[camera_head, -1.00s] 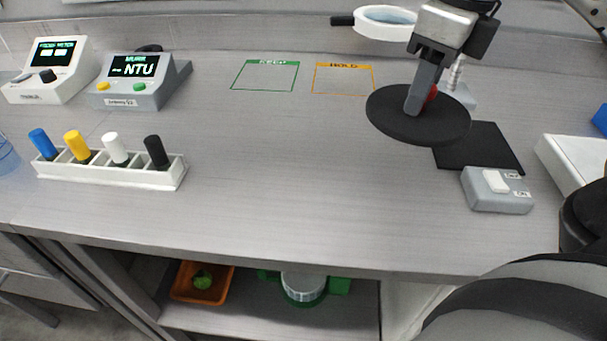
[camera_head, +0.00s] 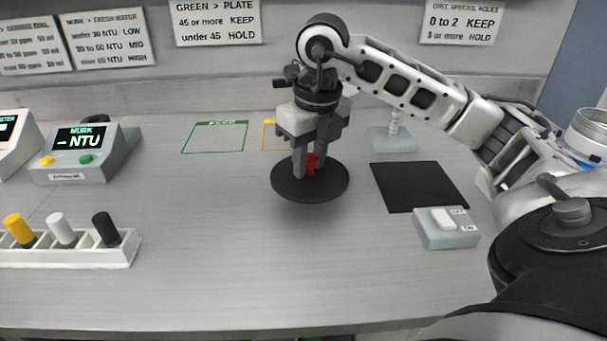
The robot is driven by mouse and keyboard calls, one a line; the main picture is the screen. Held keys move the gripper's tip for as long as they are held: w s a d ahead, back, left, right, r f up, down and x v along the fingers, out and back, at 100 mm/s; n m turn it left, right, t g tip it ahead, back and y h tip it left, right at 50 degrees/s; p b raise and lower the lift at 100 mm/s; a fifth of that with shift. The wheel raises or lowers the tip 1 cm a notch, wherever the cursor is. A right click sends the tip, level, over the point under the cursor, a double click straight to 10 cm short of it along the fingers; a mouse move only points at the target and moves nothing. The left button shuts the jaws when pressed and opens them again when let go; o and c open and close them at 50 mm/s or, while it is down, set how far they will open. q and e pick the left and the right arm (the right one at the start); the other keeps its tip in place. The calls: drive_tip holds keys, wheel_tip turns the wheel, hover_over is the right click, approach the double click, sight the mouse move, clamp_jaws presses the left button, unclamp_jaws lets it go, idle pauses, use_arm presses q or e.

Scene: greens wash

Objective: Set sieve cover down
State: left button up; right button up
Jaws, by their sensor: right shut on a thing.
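The sieve cover (camera_head: 290,188) is a flat black disc with a red knob (camera_head: 314,163) on top. My right gripper (camera_head: 308,168) points down and is shut on the red knob, in the middle of the view. The cover looks level and close over the bench; I cannot tell whether it touches. It hides part of the bench and my gripper hides most of the orange HOLD outline behind it. My left gripper is not in view.
A black mat (camera_head: 418,187) and a grey switch box (camera_head: 446,228) lie to the right. A green outlined square (camera_head: 215,137) is at back left. The MURK meter (camera_head: 85,155) and a white rack (camera_head: 110,250) with capped vials stand left. The bench front centre is clear.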

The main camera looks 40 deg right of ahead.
sight(310, 158)
drive_tip(key=shift+w+f, duration=0.45)
drive_tip(key=shift+f, duration=0.1)
drive_tip(key=shift+w+f, duration=0.15)
drive_tip(key=shift+f, duration=1.55)
drive_tip(key=shift+f, duration=0.1)
drive_tip(key=shift+f+b, duration=0.15)
drive_tip(key=shift+b, duration=0.15)
drive_tip(key=o, duration=1)
drive_tip(key=r+p, duration=0.1)
drive_tip(key=r, duration=0.3)
drive_tip(key=s+r, duration=0.1)
drive_tip(key=r, duration=0.3)
drive_tip(key=r+p, duration=0.1)
drive_tip(key=r, duration=0.3)
drive_tip(key=shift+s+a+r+p, duration=0.1)
drive_tip(key=shift+s+r+p, duration=0.15)
drive_tip(key=shift+p, duration=0.1)
